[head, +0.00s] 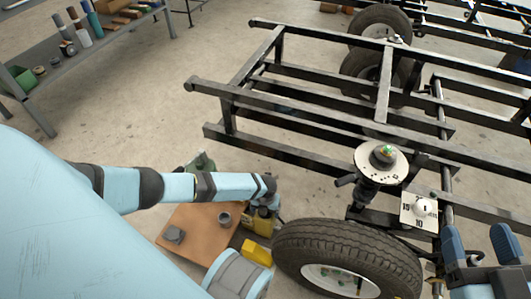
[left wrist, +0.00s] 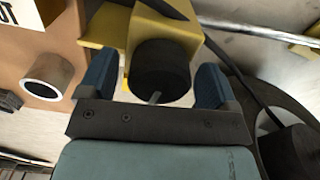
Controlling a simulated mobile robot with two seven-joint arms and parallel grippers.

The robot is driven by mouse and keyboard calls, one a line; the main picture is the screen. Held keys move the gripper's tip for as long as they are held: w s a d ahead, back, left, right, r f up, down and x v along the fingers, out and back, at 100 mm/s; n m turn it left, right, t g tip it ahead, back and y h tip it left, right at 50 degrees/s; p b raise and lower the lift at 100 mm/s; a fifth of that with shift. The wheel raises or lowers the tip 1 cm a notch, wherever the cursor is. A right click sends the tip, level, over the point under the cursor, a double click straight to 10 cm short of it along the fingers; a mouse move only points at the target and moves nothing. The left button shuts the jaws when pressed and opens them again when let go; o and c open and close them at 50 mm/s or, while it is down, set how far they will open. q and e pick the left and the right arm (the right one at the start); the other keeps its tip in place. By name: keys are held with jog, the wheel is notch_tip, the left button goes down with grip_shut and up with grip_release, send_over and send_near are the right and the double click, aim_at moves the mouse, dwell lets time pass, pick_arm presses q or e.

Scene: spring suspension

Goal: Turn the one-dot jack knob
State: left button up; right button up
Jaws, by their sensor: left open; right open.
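In the left wrist view a black round knob (left wrist: 160,72) with a pale pointer mark sits on a yellow body (left wrist: 112,28). My left gripper (left wrist: 153,77) is open, with one blue finger on each side of the knob; I cannot tell whether they touch it. In the head view the left arm ends above a yellow unit (head: 262,222) beside the tyre, and its fingers are mostly hidden. No dots can be made out on the knob. My right gripper (head: 477,242) is open and empty at the lower right, near a white dial plate (head: 420,211).
A large tyre (head: 345,253) lies right of the yellow unit. A black frame (head: 300,108) with a round plate (head: 370,163) stands beyond. A brown board (head: 190,240) with grey cups and a yellow block (head: 257,251) lie near the left arm. A shelf stands far left.

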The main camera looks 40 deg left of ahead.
pick_arm(q)
jog(key=shift+f, duration=0.2)
jog(key=c, duration=0.9)
jog(key=shift+r, duration=0.1)
